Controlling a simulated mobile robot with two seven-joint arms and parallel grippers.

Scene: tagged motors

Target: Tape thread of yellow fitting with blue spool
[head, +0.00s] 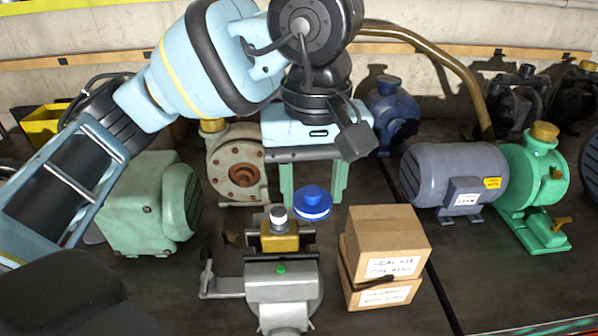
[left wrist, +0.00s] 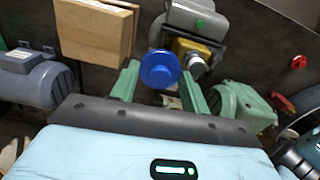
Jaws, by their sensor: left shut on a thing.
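The yellow fitting (head: 279,238) is clamped in a grey vise (head: 282,285), its silver threaded end (head: 277,214) pointing up. In the left wrist view the fitting (left wrist: 188,48) shows just behind the spool. The blue spool (head: 312,203) has a raised hub and a white band below its top flange. My left gripper (head: 312,196) points down with its green fingers shut on the spool (left wrist: 160,69), to the right of and a little beyond the threaded end. The spool appears apart from the thread. My right gripper is not in view.
Two stacked cardboard boxes (head: 384,243) stand right of the vise. A green motor (head: 150,207) and a beige pump (head: 236,165) are at left. A grey motor (head: 455,178), a green pump (head: 533,190) and a blue pump (head: 392,115) are at right and behind.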

